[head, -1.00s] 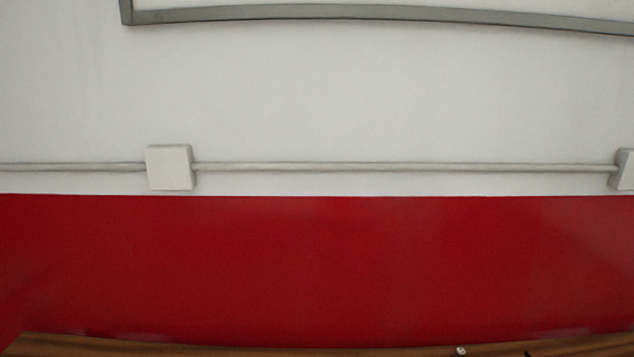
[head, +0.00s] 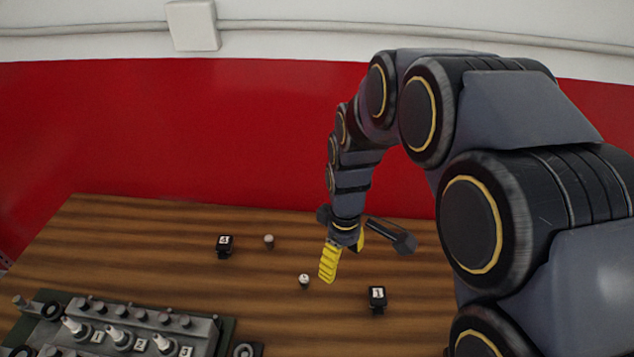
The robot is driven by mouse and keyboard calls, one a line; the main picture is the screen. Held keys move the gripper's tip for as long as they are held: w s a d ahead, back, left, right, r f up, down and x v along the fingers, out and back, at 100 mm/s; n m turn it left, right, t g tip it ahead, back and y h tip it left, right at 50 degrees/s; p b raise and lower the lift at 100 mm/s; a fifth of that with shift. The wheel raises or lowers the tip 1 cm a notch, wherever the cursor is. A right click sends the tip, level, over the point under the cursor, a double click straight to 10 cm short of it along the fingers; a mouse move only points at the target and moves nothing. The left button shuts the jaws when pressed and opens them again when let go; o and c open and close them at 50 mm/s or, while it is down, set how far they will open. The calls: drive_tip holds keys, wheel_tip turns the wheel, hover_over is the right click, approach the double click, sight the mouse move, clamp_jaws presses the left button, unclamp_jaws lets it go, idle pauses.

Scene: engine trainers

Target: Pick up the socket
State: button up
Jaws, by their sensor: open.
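My gripper (head: 343,264) hangs over the wooden table with its yellow fingers apart and nothing visible between them. Two small pale cylinders stand on the table: a nearer one (head: 304,282) just left of the fingers, and a farther one (head: 269,241) further left. I cannot tell for sure which thing is the socket. A dark bar with a thick end (head: 392,236) shows to the right, behind my gripper. I cannot tell whether it is a tool on the table.
A grey engine block with numbered plugs (head: 130,325) fills the near left of the wooden table (head: 130,235). Small black blocks marked 4 (head: 224,246) and 1 (head: 377,299) stand on the table. A red and white wall (head: 200,130) closes the back.

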sight(304, 278)
drive_tip(key=w+a+f+n, duration=0.2)
drive_tip(key=f, duration=0.2)
drive_tip(key=w+a+f+n, duration=0.1)
drive_tip(key=a+f, duration=0.2)
drive_tip(key=f, duration=0.1)
drive_tip(key=w+a+f+n, duration=0.2)
drive_tip(key=f, duration=0.2)
drive_tip(key=shift+w+a+n+t, duration=0.25)
drive_tip(key=shift+w+n+t, duration=0.05)
drive_tip(key=shift+w, duration=0.05)
wheel_tip(304, 278, down, 7)
drive_tip(key=shift+a+f, duration=0.15)
drive_tip(key=shift+f, duration=0.05)
clamp_jaws()
